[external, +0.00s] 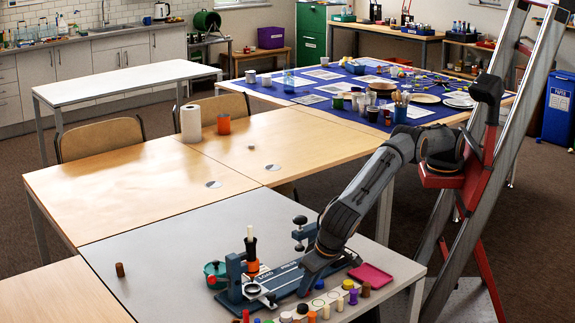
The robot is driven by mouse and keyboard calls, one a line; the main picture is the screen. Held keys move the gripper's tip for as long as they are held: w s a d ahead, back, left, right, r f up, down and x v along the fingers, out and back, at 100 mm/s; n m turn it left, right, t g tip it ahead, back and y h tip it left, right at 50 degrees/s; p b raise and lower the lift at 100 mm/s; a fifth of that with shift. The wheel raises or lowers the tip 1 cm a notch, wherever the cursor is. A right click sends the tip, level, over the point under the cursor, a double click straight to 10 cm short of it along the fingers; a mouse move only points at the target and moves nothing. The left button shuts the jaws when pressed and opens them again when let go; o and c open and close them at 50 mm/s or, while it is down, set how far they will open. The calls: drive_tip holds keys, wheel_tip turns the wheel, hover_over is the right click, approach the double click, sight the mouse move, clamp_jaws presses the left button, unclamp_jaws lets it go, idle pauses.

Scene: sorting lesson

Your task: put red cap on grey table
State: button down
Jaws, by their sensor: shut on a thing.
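The grey table (165,255) is in the front of the external view, with its left half mostly bare. A small red cap-like piece (246,315) shows at the bottom edge of the picture, partly cut off, at the table's near side. My gripper (303,287) is low over the blue press board on the grey table, to the left of the pink tray. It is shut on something. The held thing is too small and hidden to make out, so I cannot tell whether it is a cap.
A blue press stand (236,277) with an orange-and-black handle stands left of my gripper, beside a green pot (215,272). Several coloured caps line the near edge. A pink tray (371,275) lies right. A brown cylinder (120,269) stands at left.

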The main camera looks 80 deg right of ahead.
drive_tip(key=c, duration=1.6)
unclamp_jaws()
drive_tip(key=shift+f, duration=0.1)
drive_tip(key=v, duration=1.2)
drive_tip(key=shift+d, duration=0.1)
